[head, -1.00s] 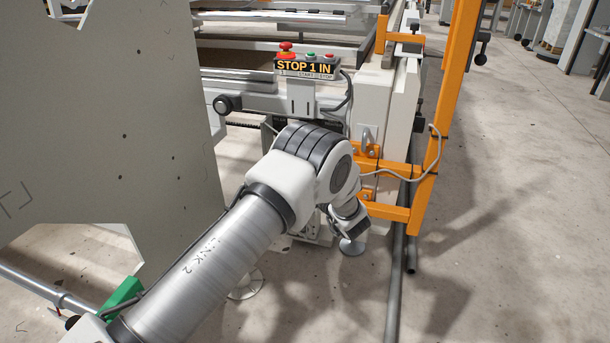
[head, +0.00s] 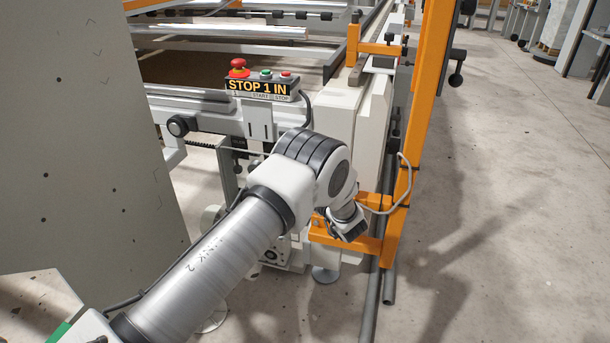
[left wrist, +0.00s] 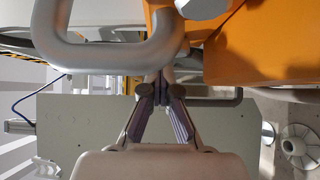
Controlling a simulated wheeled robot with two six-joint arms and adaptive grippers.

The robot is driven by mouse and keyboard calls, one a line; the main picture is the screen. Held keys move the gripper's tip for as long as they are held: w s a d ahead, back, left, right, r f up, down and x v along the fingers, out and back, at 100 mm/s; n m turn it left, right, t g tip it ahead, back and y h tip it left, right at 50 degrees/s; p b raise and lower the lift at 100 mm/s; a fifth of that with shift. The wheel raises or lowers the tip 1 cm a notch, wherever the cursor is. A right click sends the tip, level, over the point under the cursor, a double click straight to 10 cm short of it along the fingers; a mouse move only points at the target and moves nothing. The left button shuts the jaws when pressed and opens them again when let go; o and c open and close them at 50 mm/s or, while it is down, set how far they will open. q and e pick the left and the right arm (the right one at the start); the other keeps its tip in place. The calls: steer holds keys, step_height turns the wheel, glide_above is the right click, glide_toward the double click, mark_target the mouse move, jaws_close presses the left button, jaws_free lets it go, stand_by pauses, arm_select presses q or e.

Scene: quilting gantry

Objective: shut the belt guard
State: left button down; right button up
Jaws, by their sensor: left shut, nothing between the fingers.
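My left arm comes in from the lower left in the head view, and its wrist ends in front of the orange bracket. Its fingers cannot be made out there. In the left wrist view my left gripper (left wrist: 158,88) is shut and empty. A grey loop handle (left wrist: 110,55) is close beyond the fingertips, toward the top left; I cannot tell whether they touch. A cream side cover (head: 335,115) along the machine may be the belt guard; whether it is ajar is unclear. My right gripper is in neither view.
An orange upright (head: 425,110) with a cable stands right of the cover. A large grey panel (head: 75,130) fills the left.

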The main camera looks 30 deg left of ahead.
arm_select(q)
steer(key=shift+w+a+r, duration=0.1)
steer(key=shift+w+r, duration=0.45)
steer(key=shift+r, duration=0.05)
steer(key=f+v, duration=0.1)
steer(key=v, duration=1.1)
steer(key=shift+s, duration=0.4)
